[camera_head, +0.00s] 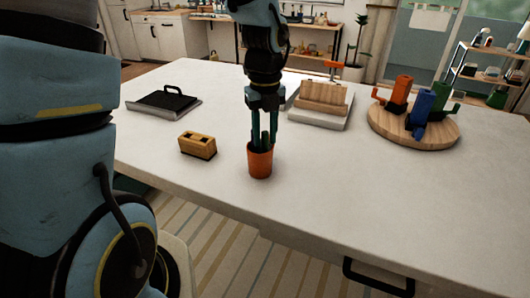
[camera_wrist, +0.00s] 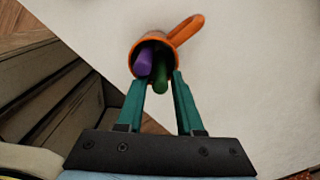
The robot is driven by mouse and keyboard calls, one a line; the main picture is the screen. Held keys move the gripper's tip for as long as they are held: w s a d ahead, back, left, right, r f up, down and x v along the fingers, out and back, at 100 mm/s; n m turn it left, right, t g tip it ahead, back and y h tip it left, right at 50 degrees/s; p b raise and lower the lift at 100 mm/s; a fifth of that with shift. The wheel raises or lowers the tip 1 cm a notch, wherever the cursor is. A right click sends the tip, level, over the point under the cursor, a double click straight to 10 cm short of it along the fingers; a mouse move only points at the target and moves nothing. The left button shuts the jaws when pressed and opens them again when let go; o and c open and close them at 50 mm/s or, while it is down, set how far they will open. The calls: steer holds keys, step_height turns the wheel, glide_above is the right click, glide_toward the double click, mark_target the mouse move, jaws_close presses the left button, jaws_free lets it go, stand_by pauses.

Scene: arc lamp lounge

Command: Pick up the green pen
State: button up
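The green pen (camera_wrist: 161,76) stands in an orange cup (camera_head: 260,161) near the front edge of the white table. In the wrist view the cup (camera_wrist: 166,44) has a handle pointing to the upper right, and a purple pen (camera_wrist: 143,62) stands left of the green one. My gripper (camera_head: 264,140) points down over the cup. In the wrist view my gripper's (camera_wrist: 157,82) teal fingers are apart, one on each side of the pens, close to the cup's rim. Neither finger visibly grips a pen. The pens' lower ends are hidden inside the cup.
A yellow-brown block with slots (camera_head: 198,145) stands left of the cup. A black-handled tray (camera_head: 164,101) lies at the back left. A wooden rack (camera_head: 322,98) on a white base stands behind. A round wooden board (camera_head: 440,133) holds several mugs at right. The front right table is clear.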

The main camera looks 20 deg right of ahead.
jaws_close()
stand_by(1.0)
